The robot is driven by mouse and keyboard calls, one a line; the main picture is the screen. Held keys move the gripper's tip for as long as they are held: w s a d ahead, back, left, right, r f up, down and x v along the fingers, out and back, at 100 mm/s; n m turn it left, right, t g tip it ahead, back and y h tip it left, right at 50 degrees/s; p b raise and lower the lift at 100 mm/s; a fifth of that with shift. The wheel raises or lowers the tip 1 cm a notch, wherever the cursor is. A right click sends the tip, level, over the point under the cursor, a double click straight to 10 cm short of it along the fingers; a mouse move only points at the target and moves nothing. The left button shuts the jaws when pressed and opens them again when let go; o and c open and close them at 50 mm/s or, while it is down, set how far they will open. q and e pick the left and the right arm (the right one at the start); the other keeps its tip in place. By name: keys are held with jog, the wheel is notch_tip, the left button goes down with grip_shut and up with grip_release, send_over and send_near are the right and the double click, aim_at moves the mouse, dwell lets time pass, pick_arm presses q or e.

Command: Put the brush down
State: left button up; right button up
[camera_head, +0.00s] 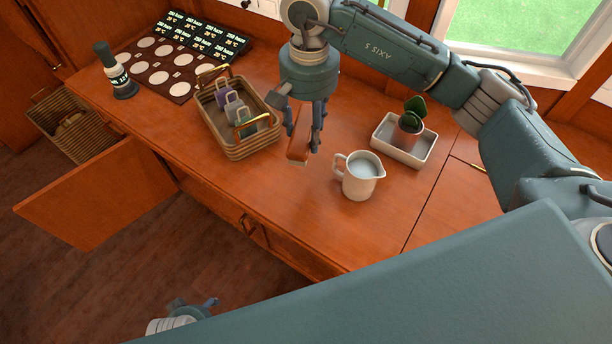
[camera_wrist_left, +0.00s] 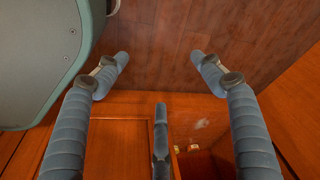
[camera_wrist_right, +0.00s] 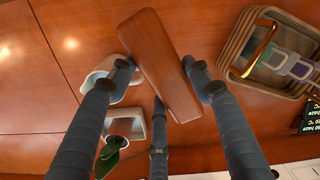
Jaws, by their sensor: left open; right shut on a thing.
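The brush shows as a reddish-brown wooden block (camera_head: 300,140), with a pale underside edge in the head view. My right gripper (camera_head: 304,128) is shut on it, above the counter between the basket and the white jug. In the right wrist view the brush (camera_wrist_right: 160,65) lies between the fingers of my right gripper (camera_wrist_right: 158,75). I cannot tell whether the brush touches the counter. My left gripper (camera_head: 193,305) is low at the bottom of the head view, over the floor. In the left wrist view my left gripper (camera_wrist_left: 160,65) is open and empty.
A wicker basket (camera_head: 242,150) with several tags stands left of the brush. A white jug (camera_head: 358,178) stands close to its right, and a plant pot (camera_head: 408,128) sits in a white tray (camera_head: 388,142). The counter front (camera_head: 310,215) is clear. A cabinet door (camera_head: 95,205) hangs open.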

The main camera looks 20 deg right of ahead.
notch_tip(320, 180, down, 16)
jog(key=shift+r+b, duration=0.1)
jog(key=shift+b, duration=0.65)
pick_arm(q)
jog(key=r, duration=0.2)
jog(key=w+r, duration=0.1)
jog(key=r, duration=0.2)
jog(key=shift+w+r, duration=0.1)
jog(key=shift+r, duration=0.2)
pick_arm(e)
jog(key=o, duration=0.9)
jog(key=shift+f, duration=0.2)
jog(key=o, duration=0.4)
pick_arm(q)
jog(key=shift+w+r, duration=0.15)
jog(key=shift+r, duration=0.45)
